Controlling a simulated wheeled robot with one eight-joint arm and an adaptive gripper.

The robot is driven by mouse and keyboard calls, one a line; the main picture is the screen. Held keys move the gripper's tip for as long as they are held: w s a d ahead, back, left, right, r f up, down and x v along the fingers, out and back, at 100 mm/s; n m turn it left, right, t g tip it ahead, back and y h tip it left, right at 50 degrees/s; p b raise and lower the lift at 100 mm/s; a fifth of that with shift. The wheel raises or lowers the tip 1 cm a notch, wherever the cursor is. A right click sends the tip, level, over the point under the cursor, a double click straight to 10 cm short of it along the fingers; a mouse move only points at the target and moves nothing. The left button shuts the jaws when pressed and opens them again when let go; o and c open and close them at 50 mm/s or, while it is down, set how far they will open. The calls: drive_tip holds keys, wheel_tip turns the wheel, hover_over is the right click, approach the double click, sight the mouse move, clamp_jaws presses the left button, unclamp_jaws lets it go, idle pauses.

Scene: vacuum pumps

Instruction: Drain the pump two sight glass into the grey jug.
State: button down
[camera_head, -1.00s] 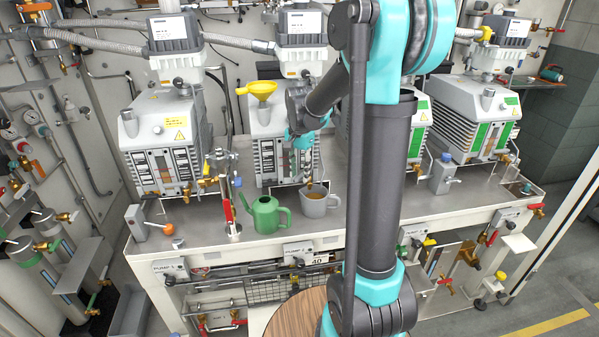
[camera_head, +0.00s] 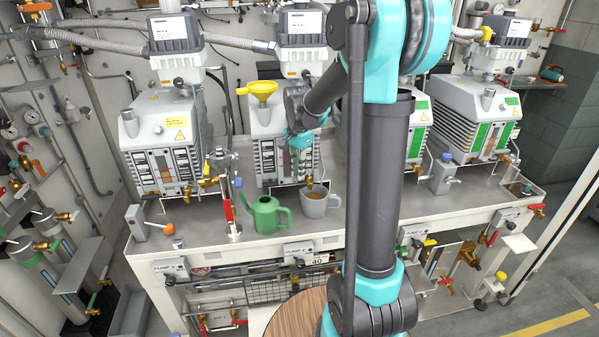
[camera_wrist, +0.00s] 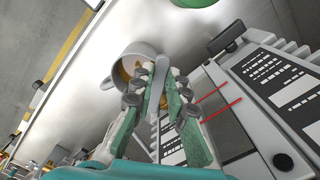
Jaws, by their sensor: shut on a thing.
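Pump two (camera_head: 268,125) is the second pump from the left, with a yellow funnel (camera_head: 263,88) on top. The grey jug (camera_head: 318,205) stands upright on the bench in front of it, with brown liquid inside. In the wrist view the jug (camera_wrist: 128,58) is just beyond my fingertips. My gripper (camera_head: 297,168) is low at the pump's front, above and behind the jug. In the wrist view my green-padded fingers (camera_wrist: 160,88) are shut around a slim grey lever-like piece (camera_wrist: 180,68). The sight glass is not clearly visible, and my gripper and arm cover part of the pump front.
A green watering can (camera_head: 266,216) stands just left of the jug. A red-handled valve fitting (camera_head: 229,210) rises farther left. Pump one (camera_head: 163,140) is at the left, and another pump (camera_head: 475,118) is at the right. The bench's front edge (camera_head: 250,246) runs close to the jug.

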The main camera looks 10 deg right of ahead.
drive_tip(key=shift+w+a+m, duration=0.1)
drive_tip(key=shift+w+m, duration=0.15)
drive_tip(key=shift+m, duration=0.35)
drive_tip(key=c, duration=1.5)
unclamp_jaws()
wheel_tip(320, 180, up, 12)
